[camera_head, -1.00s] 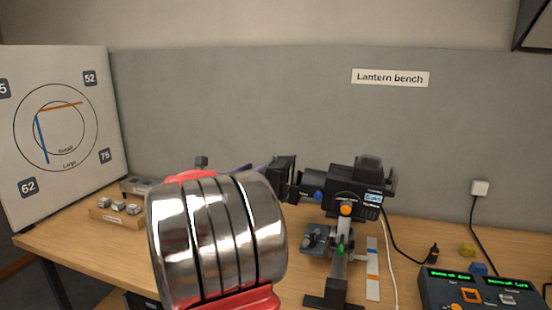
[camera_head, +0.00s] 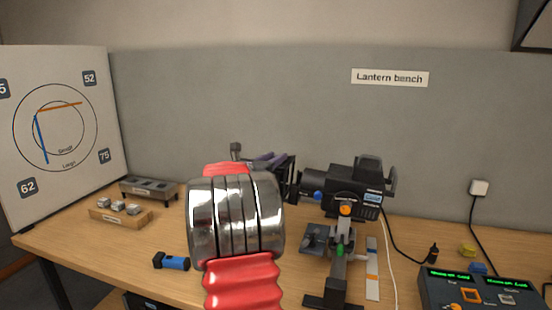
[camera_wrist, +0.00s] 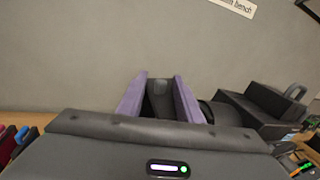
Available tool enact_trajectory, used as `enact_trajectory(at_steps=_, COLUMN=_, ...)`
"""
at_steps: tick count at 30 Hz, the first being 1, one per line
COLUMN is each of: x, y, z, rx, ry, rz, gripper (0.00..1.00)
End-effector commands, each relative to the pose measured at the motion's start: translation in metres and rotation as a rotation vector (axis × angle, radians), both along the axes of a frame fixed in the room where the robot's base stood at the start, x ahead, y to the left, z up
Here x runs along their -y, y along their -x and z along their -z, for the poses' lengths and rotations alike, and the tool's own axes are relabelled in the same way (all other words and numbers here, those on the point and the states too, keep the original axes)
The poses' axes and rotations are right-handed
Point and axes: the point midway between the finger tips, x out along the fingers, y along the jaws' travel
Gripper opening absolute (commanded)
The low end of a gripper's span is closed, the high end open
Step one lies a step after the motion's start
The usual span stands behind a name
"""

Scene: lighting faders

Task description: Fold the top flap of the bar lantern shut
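The bar lantern (camera_head: 352,180) is black and sits on a stand on the bench, its front facing left in the head view. Its dark flap assembly (camera_head: 291,179) is at that front end, partly hidden by my arm. The top flap cannot be made out clearly. My gripper (camera_head: 270,160) has purple fingers and is beside the flap assembly, overlapping it in view; contact cannot be told. In the wrist view, the fingers of my gripper (camera_wrist: 160,80) stand apart with a dark grey shape between them that I cannot identify. The lantern (camera_wrist: 255,112) lies right of them.
A console (camera_head: 480,290) with green displays is at the front right. A blue and black torch-like object (camera_head: 172,262) and a wooden block with grey pieces (camera_head: 120,212) lie at the left. A grey wall panel (camera_head: 230,100) stands behind the bench.

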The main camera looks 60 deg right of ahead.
Motion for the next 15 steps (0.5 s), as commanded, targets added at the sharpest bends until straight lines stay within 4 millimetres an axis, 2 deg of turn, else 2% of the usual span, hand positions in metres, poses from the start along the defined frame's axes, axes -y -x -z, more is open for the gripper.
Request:
enact_trajectory(at_steps=3, x=0.0061, y=0.0010, z=0.0000, rx=0.000, ry=0.000, rz=0.000, gripper=0.32)
enact_trajectory(at_steps=11, x=0.0068, y=0.0009, z=-0.0001, rx=0.000, ry=0.000, rz=0.000, gripper=0.32)
enact_trajectory(at_steps=15, x=0.0068, y=0.0011, z=0.0000, rx=0.000, ry=0.000, rz=0.000, gripper=0.24)
